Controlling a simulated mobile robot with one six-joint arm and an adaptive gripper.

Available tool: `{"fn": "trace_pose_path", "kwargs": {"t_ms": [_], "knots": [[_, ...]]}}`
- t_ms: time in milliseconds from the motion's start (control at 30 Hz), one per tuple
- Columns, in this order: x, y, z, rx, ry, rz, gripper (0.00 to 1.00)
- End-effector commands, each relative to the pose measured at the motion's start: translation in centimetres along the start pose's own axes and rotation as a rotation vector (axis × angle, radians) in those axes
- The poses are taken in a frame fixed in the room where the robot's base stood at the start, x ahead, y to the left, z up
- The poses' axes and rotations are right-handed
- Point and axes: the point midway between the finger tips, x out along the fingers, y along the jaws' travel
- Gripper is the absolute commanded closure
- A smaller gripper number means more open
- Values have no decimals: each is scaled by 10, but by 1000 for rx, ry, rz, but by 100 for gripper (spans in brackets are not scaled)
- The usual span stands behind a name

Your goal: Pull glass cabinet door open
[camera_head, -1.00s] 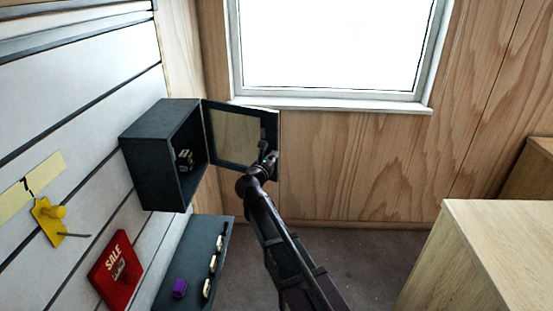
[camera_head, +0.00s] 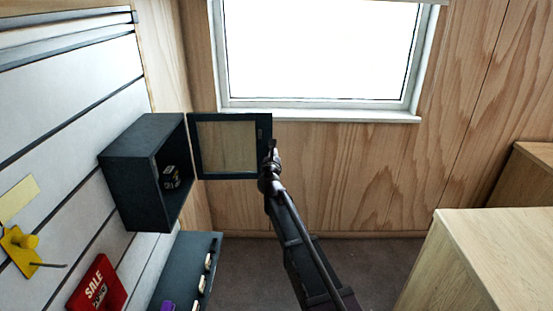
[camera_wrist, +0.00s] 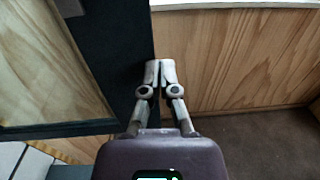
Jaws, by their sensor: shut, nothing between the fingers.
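The dark cabinet (camera_head: 150,165) is mounted on the slatted wall at the left, with its front uncovered. Its glass door (camera_head: 228,148) has a dark frame and stands swung wide open, out to the right of the cabinet. My gripper (camera_head: 272,150) is at the door's free right edge. In the wrist view the gripper (camera_wrist: 160,66) is shut with its fingertips together and nothing between them, beside the door's dark frame (camera_wrist: 115,60). I cannot tell whether the fingers touch the frame. A small item (camera_head: 171,177) sits inside the cabinet.
A dark shelf (camera_head: 190,270) with several small items is below the cabinet. A red SALE sign (camera_head: 97,287) and a yellow holder (camera_head: 24,248) are on the wall. A wooden counter (camera_head: 490,245) stands at the right. Floor is clear between.

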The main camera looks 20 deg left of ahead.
Motion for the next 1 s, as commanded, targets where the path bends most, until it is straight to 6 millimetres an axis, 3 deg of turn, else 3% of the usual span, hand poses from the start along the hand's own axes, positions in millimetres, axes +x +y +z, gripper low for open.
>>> {"fn": "trace_pose_path", "kwargs": {"t_ms": [333, 1000], "knots": [[32, 22, 0, 0, 0, 19, 100], [32, 25, 0, 0, 0, 23, 100]]}}
